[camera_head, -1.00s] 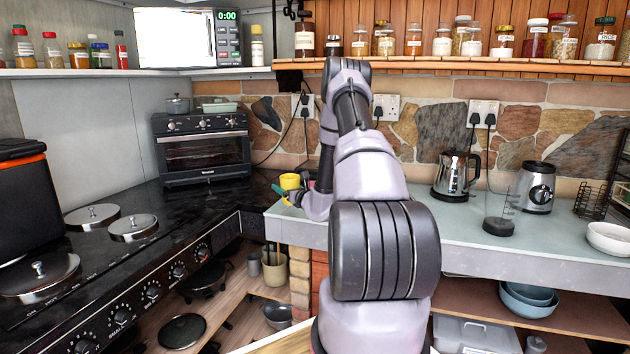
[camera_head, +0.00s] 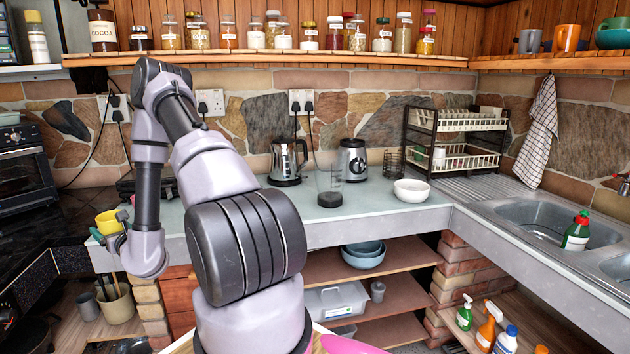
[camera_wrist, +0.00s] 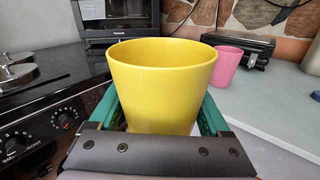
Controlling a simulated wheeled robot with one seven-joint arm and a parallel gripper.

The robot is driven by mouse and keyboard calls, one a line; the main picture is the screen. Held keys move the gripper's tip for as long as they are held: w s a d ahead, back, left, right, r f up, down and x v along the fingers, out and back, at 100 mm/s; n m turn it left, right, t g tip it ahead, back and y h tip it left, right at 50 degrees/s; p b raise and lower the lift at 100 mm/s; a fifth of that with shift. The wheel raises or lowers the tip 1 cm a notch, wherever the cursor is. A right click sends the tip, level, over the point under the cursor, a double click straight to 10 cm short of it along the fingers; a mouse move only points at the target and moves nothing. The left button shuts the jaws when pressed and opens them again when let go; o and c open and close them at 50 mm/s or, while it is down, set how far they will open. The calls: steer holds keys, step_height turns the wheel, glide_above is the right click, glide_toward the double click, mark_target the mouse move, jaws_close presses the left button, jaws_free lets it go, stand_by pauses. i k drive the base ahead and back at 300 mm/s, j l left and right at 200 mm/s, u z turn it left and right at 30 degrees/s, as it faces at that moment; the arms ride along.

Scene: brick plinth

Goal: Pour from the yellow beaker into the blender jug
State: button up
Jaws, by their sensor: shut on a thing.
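The yellow beaker (camera_head: 108,222) is upright in my gripper (camera_head: 110,228), at the left of the head view. In the wrist view, the beaker (camera_wrist: 162,85) fills the middle, with green fingers on both sides of it. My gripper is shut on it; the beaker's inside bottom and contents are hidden. The blender jug (camera_head: 329,182), clear with a dark base, stands upright on the counter near the middle of the head view. My gripper is well to the left of the jug.
The blender motor base (camera_head: 352,162) and a kettle (camera_head: 287,163) stand behind the jug. A white bowl (camera_head: 411,190) is to its right, before a dish rack (camera_head: 455,135). A pink cup (camera_wrist: 228,64) stands beyond the beaker in the wrist view. Counter left of the jug looks clear.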

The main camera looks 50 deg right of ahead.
mark_target(329, 164)
steer(key=z, duration=1.85)
